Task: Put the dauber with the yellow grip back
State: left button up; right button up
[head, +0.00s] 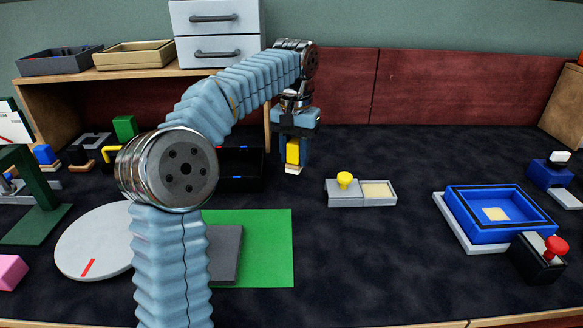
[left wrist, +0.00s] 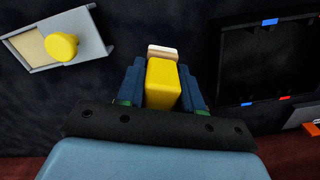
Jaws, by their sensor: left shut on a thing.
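The dauber with the yellow grip (head: 292,154) is held upright in my left gripper (head: 294,144), above the dark table and clear of it. Its pale pad end points down. In the left wrist view the yellow grip (left wrist: 161,84) sits between the two blue fingers, with the pale pad past the fingertips. A black tray (head: 240,186) with blue marks stands to the left of the gripper, partly hidden by my arm. In the left wrist view this tray (left wrist: 222,62) shows dark compartments with blue and red marks. My right gripper is not in view.
A grey pad box (head: 335,198) with a yellow knob is right of the gripper. A blue tray (head: 470,227) and a black block with a red knob (head: 538,262) are at right. A green mat (head: 268,250) and white disc (head: 85,235) lie in front.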

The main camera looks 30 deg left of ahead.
aim_at(293, 138)
pick_arm(q)
jog(key=shift+w+a+f, duration=0.25)
jog(key=shift+a+f, duration=0.2)
jog(key=shift+f, duration=0.2)
jog(key=shift+w+a+f, duration=0.1)
jog(key=shift+f, duration=1.6)
jog(key=shift+f+b, duration=0.1)
jog(key=shift+b, duration=0.25)
jog(key=o, duration=1.1)
jog(key=shift+o, duration=0.2)
notch_tip(293, 138, up, 11)
jog(key=shift+w+f+p, duration=0.1)
jog(key=shift+f+p, duration=0.1)
jog(key=shift+p, duration=0.65)
jog(key=shift+r, duration=0.85)
